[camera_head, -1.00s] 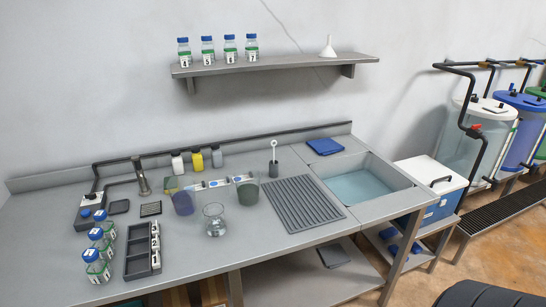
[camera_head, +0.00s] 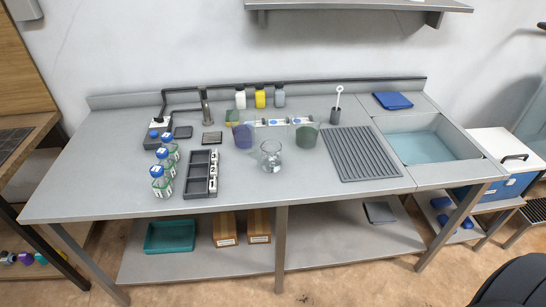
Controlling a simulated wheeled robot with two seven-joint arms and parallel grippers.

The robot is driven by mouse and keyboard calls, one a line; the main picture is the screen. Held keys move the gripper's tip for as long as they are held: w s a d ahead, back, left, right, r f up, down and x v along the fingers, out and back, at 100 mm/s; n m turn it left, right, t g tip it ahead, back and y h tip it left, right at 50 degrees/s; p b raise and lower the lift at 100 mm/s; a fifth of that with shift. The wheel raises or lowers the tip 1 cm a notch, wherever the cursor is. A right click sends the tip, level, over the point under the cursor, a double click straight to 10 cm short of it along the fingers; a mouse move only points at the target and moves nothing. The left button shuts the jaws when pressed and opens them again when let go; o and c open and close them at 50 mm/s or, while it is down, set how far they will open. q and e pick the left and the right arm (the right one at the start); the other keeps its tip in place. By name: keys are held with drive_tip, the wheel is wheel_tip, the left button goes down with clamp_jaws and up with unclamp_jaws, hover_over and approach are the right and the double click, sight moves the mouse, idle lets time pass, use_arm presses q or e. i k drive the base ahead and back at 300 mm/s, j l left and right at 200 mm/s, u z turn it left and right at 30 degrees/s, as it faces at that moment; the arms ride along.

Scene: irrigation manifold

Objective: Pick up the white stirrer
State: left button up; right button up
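The white stirrer (camera_head: 338,97) stands upright, leaning slightly, in a small dark grey holder (camera_head: 335,116) toward the back of the grey bench. Its ring-shaped top and upper shaft show; its lower end is hidden inside the holder. Neither of my grippers is in view, so nothing is seen near the stirrer.
A ribbed grey mat (camera_head: 359,154) lies in front of the holder, with a sink (camera_head: 433,146) to its right. A glass flask (camera_head: 271,157) and purple (camera_head: 243,136) and green (camera_head: 307,134) beakers stand to the left. Capped bottles (camera_head: 161,182) stand farther left.

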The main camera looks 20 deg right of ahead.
sight(338, 87)
drive_tip(key=k+l+z, duration=0.1)
drive_tip(key=z, duration=0.7)
